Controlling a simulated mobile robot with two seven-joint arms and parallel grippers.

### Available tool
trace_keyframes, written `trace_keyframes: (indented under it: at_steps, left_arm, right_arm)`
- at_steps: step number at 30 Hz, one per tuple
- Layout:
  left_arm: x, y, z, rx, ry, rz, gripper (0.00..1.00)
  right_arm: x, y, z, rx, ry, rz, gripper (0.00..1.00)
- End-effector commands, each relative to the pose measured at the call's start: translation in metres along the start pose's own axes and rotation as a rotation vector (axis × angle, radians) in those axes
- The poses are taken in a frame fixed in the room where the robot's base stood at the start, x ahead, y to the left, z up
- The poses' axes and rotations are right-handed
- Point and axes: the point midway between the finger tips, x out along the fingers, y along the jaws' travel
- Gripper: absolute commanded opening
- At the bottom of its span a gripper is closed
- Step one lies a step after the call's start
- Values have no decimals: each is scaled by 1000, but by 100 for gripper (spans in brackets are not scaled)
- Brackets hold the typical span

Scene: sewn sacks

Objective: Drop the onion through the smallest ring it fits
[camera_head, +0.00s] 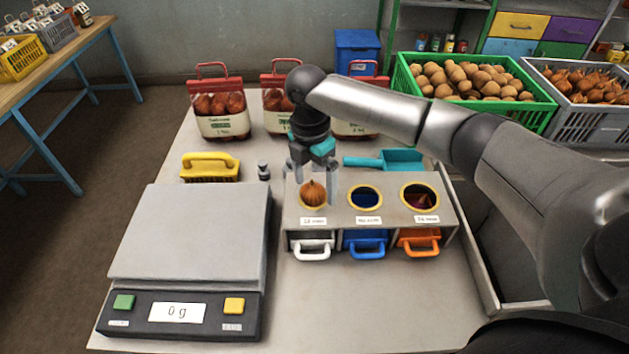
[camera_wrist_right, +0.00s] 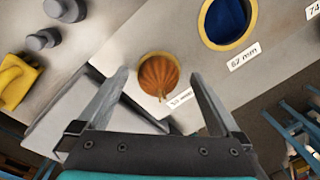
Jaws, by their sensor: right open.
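The brown onion (camera_head: 313,193) sits in the leftmost and smallest ring of the grey sorting box (camera_head: 290,215); it also shows in the right wrist view (camera_wrist_right: 158,74). It covers most of that ring's opening. The middle ring (camera_head: 365,197) is larger, with blue inside, and the right ring (camera_head: 419,197) is the largest, with something dark red inside. My right gripper (camera_head: 314,180) is above the left ring; in the wrist view its open fingers (camera_wrist_right: 158,88) stand on either side of the onion, apart from it. My left gripper does not show.
A scale (camera_head: 190,235) reading 0 g stands at the left. White, blue and orange drawers face front. Onion sacks (camera_head: 219,108) stand at the back, crates (camera_head: 545,110) at right.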

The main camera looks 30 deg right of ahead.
Motion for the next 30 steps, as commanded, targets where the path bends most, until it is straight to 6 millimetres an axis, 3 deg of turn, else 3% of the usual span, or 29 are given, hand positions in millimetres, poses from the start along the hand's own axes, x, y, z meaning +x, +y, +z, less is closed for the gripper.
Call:
trace_keyframes:
  at_steps: [7, 21, 30]
  left_arm:
    - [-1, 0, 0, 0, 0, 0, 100]
    - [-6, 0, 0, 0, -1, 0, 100]
    - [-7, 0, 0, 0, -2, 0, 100]
  right_arm:
    - [-15, 1, 0, 0, 0, 3, 100]
    - [-121, 1, 0, 0, 0, 4, 100]
    - [-151, 0, 0, 0, 1, 1, 100]
